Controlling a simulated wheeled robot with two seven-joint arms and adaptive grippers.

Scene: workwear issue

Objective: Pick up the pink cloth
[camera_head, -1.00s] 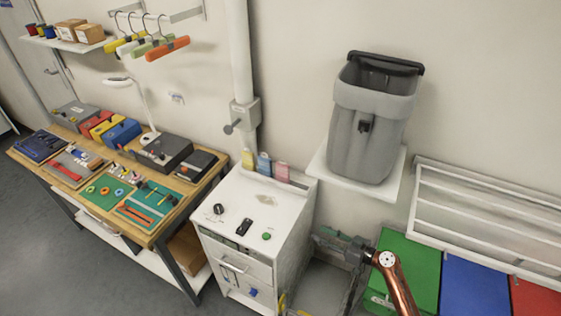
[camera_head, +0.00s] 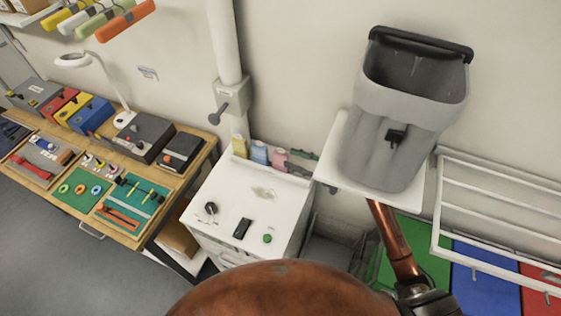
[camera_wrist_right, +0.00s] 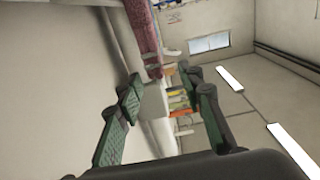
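The pink cloth (camera_head: 280,159) stands at the back edge of the white cabinet, at the right end of a row with a yellow and a blue cloth. In the right wrist view the pink cloth (camera_wrist_right: 142,28) shows long and speckled ahead, near the gap between my green fingers. My right gripper (camera_head: 301,160) is at the right side of the pink cloth, partly hidden by the bin's shelf. In the wrist view the right gripper (camera_wrist_right: 165,90) is open, with its fingers well apart. I cannot tell whether it touches the cloth. My left gripper is not in view.
A grey bin (camera_head: 395,120) stands on a white shelf (camera_head: 331,155) close above my right arm. The white cabinet (camera_head: 215,185) carries a knob and a green button. A white rack (camera_head: 490,205) is at right. A workbench with tools (camera_head: 148,228) is at left.

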